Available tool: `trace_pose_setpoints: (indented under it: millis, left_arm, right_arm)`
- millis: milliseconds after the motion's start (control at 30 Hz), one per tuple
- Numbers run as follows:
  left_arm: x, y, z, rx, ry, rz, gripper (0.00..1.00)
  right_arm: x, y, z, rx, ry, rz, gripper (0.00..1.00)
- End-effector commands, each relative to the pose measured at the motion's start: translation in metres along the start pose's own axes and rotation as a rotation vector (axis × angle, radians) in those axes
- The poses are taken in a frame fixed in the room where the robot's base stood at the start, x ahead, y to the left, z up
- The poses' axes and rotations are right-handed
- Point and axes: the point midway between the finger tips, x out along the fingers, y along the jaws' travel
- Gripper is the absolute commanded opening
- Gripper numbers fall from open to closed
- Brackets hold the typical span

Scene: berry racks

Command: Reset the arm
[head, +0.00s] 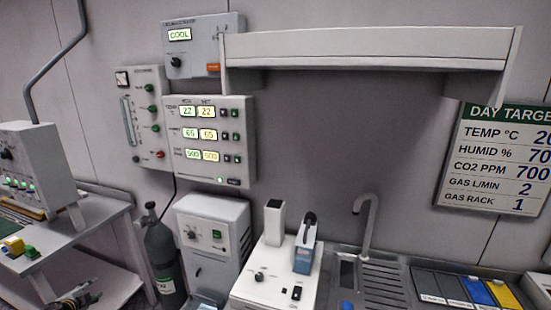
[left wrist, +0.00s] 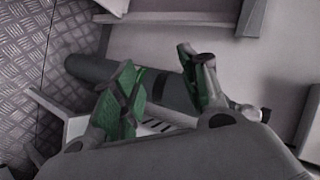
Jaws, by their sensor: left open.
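My left gripper (head: 78,299) shows at the bottom left edge of the head view, low in front of the left bench, partly cut off by the frame. In the left wrist view its two fingers (left wrist: 160,75) with green pads stand apart, with nothing between them. Behind the fingers lies a dark cylinder shape, likely the gas cylinder (head: 164,258), which stands on the floor in the head view. My right gripper is in neither view.
A white cabinet (head: 212,235), a white device (head: 275,283) and a sink with a tap (head: 366,220) stand to the right. A shelf (head: 365,48) juts from the wall.

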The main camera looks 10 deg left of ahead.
Motion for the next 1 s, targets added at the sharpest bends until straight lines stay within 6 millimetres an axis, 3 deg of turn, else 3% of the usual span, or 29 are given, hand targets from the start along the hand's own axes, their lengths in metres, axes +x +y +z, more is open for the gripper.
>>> trace_pose_setpoints:
  millis: [33,300,600,800,1000]
  left_arm:
    - [-0.006,0.013,0.022,-0.004,-0.043,0.015,0.44]
    - [-0.045,0.07,0.126,-0.024,-0.258,0.079,0.44]
    - [-0.108,0.123,0.233,-0.032,-0.491,0.153,0.44]
    - [-0.146,0.145,0.281,-0.031,-0.605,0.189,0.44]
    - [-0.176,0.159,0.315,-0.029,-0.689,0.217,0.44]
  right_arm:
    - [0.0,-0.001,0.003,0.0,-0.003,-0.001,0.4]
    - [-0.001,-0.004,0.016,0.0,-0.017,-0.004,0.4]
    - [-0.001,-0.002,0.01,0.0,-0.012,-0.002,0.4]
    - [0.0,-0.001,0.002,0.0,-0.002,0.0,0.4]
    - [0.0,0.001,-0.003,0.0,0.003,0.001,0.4]
